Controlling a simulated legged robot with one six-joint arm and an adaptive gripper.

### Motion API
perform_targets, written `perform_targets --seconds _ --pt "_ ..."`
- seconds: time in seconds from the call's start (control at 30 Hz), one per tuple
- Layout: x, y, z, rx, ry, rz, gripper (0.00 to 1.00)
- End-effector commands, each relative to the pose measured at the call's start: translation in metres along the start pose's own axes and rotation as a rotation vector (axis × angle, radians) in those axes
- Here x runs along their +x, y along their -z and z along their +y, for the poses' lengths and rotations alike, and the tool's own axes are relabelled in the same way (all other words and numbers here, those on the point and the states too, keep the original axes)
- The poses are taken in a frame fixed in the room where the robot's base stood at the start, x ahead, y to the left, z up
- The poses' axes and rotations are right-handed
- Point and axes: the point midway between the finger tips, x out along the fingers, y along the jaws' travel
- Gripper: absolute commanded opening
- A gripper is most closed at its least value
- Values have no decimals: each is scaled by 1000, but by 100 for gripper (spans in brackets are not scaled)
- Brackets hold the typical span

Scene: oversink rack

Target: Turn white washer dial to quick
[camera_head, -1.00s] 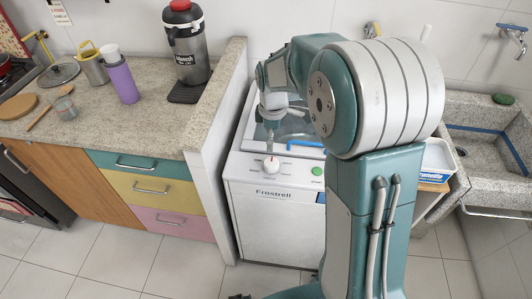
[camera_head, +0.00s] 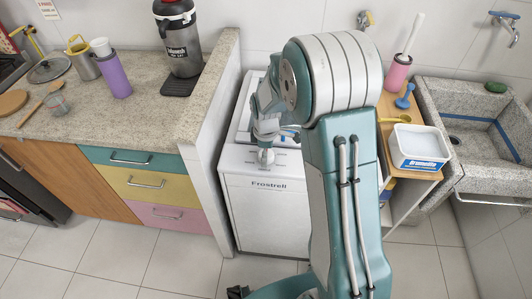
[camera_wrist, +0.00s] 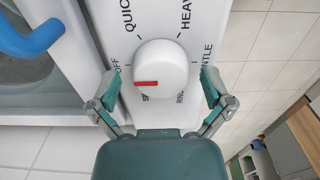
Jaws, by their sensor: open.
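The white washer (camera_head: 268,205) stands in the middle of the head view, labelled Frostrell. Its round white dial (camera_wrist: 165,62) fills the middle of the wrist view. The dial's red mark points left there, between the OFF label and a partly hidden label starting with SP. The QUICK label (camera_wrist: 127,18) is at the upper left of the dial. My gripper (camera_wrist: 160,88) is open, with one finger on each side of the dial; I cannot tell whether either touches it. In the head view my gripper (camera_head: 266,148) is over the dial and hides part of the panel.
A blue handle (camera_wrist: 30,38) is at the wrist view's upper left. The counter (camera_head: 120,125) with a purple bottle (camera_head: 114,81) is left of the washer. A wooden shelf unit (camera_head: 420,178) with a white box (camera_head: 420,143) and a stone sink (camera_head: 470,165) are at right.

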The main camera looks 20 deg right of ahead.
Motion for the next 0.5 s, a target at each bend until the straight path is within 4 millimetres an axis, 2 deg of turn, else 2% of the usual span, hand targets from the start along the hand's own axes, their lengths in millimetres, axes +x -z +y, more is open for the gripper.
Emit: perform_targets --seconds 0.1,0.13,0.3,0.5 --pt "0 0 0 0 0 0 100" --pt "0 0 0 0 0 0 96" --pt "0 0 0 0 0 0 21" --pt "0 0 0 1 0 0 21"
